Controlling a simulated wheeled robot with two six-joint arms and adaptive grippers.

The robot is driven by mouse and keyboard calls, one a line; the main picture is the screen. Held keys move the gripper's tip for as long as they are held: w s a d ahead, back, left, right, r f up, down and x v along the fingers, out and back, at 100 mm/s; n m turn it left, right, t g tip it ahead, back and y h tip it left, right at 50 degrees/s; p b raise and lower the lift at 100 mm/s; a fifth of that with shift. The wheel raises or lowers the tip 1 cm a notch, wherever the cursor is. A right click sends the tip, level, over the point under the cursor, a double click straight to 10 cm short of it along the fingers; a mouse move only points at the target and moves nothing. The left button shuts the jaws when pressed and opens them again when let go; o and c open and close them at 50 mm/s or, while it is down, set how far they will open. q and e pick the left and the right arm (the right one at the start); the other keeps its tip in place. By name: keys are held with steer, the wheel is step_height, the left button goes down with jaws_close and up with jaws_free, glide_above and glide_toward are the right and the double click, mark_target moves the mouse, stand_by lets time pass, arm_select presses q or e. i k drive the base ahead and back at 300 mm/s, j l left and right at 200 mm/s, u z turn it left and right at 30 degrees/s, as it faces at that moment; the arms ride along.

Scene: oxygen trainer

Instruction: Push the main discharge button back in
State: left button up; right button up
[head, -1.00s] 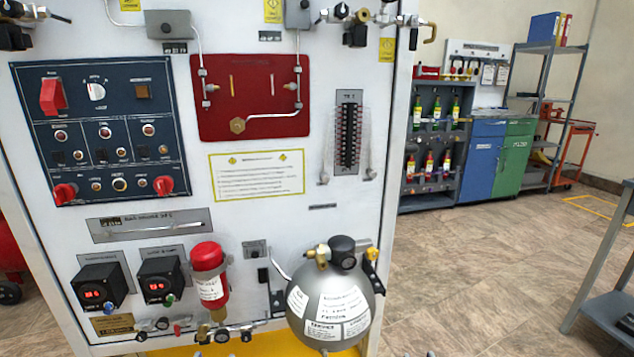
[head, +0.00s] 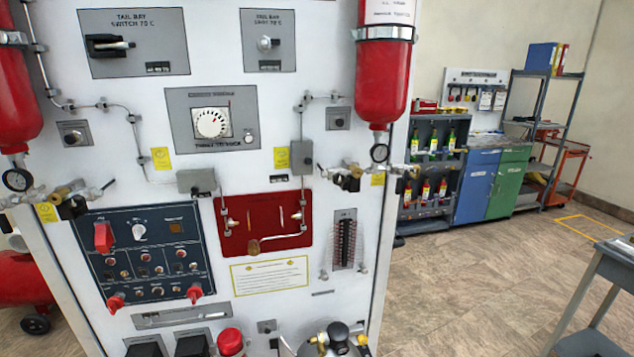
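The trainer's white panel (head: 345,290) fills the left and middle of the view. A dark blue control panel (head: 152,215) at its lower left carries a red guarded switch (head: 103,237), a white rotary knob (head: 139,231), an amber square (head: 176,228), several small round buttons and two red knobs, one (head: 115,302) at the lower left and one (head: 194,292) at the lower right. Its labels are too small to read, so I cannot tell which control is the main discharge button or whether it is out. Neither of my grippers is in view.
Red cylinders (head: 383,75) with gauges hang at both upper sides. A grey sphere-topped bottle (head: 330,342) is cut off at the bottom. A red plumbing plate (head: 265,222) sits mid-panel. Open floor (head: 460,280) lies to the right, with a grey table (head: 600,270) at the right edge.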

mark_target(70, 139)
steer(key=u, duration=1.3)
